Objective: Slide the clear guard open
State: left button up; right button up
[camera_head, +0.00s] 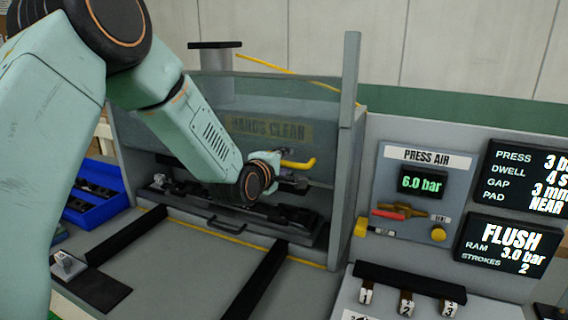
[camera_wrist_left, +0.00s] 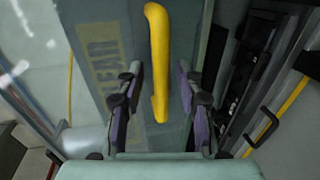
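The clear guard (camera_head: 300,100) is a see-through panel with a "HANDS CLEAR" label, standing across the front of the press bay. Its yellow handle (camera_head: 300,163) shows just beyond my left gripper (camera_head: 288,178). In the left wrist view, the guard (camera_wrist_left: 112,28) fills the upper middle and the yellow handle (camera_wrist_left: 158,60) lies lengthwise between the two fingers of my left gripper (camera_wrist_left: 159,85). The fingers are open, with a visible gap on each side of the handle. My forearm hides part of the guard's left side. My right gripper is not in view.
A grey post (camera_head: 350,85) stands at the bay's right edge. A press air panel (camera_head: 427,190) and dark display screens (camera_head: 508,243) are to the right. A blue bin (camera_head: 95,203) is at the left. The grey bench front (camera_head: 195,265) has dark rails.

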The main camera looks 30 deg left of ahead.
pick_arm(q)
jog(key=shift+w+f, duration=0.15)
jog(key=shift+w, duration=0.05)
jog(key=v, duration=1.2)
jog(key=shift+s, duration=0.2)
dwell(0.3)
